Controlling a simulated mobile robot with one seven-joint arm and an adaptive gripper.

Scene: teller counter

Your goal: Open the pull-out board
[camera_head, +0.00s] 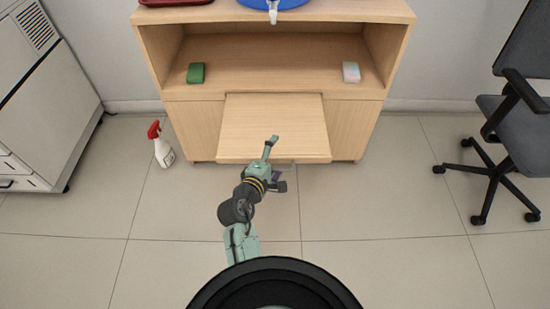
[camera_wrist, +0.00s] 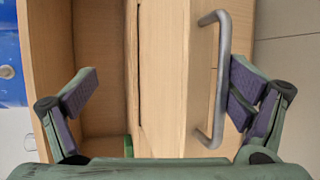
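The pull-out board (camera_head: 274,120) is a light wood panel that stands out from the front of the cabinet, below its open shelf. In the wrist view the board (camera_wrist: 165,60) has a grey bar handle (camera_wrist: 221,85) on its front. My gripper (camera_head: 273,164) is at the board's front edge. In the wrist view my gripper (camera_wrist: 163,88) is open, with its fingers wide apart. The handle lies between the fingers, close to the right finger; I cannot tell whether they touch. My gripper hides most of the handle in the head view.
The wooden cabinet (camera_head: 190,125) holds a green block (camera_head: 196,73) and a pale block (camera_head: 351,72) on its shelf. A red-and-white spray bottle (camera_head: 162,146) stands on the floor at left. An office chair (camera_head: 510,130) is at right. The floor between is clear.

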